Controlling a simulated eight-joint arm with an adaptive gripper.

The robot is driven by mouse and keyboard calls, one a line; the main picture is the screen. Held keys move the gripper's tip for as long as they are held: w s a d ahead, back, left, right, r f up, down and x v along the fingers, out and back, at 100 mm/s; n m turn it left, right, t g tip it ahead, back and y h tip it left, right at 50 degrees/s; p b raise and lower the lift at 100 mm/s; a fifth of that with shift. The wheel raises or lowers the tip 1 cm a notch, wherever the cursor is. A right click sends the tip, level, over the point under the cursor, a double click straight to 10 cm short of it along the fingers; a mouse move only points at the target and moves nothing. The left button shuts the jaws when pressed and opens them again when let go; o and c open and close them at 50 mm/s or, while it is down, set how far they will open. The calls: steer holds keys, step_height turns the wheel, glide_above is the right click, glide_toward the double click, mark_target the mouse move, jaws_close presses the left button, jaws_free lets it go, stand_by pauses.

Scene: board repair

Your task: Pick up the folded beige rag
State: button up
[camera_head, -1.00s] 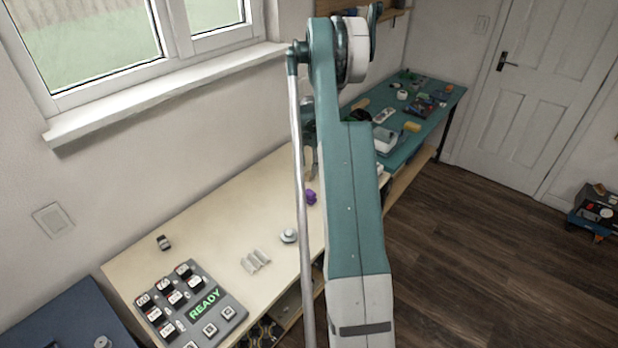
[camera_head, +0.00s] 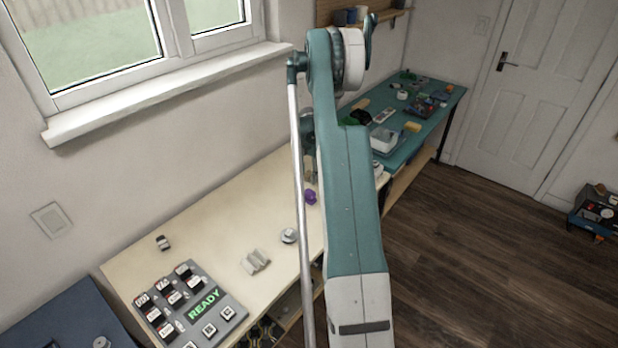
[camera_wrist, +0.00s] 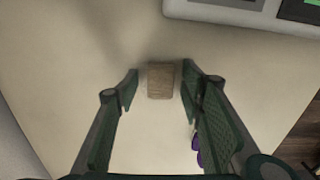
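A small tan-brown block-like piece, which looks like the folded beige rag (camera_wrist: 161,81), lies on the pale tabletop in the wrist view. My gripper (camera_wrist: 161,86) is open, with one dark green finger on each side of the rag and a visible gap on both sides in the picture. I cannot tell the height of the fingertips above the table. In the head view a brownish piece beside my arm may be the same rag (camera_head: 309,168), partly hidden. My gripper is mostly hidden behind my arm there.
A purple object (camera_wrist: 196,142) lies near my right finger. A grey device (camera_wrist: 245,12) stands beyond the rag. On the pale bench are a round knob (camera_head: 289,236), a cream ridged piece (camera_head: 255,262) and a button panel (camera_head: 190,305). A teal bench (camera_head: 428,124) holds several items.

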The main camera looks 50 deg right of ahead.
mark_target(309, 173)
steer(key=c, duration=0.9)
steer(key=shift+o, duration=0.2)
steer(key=shift+r+p, duration=0.55)
steer(key=shift+r, duration=4.5)
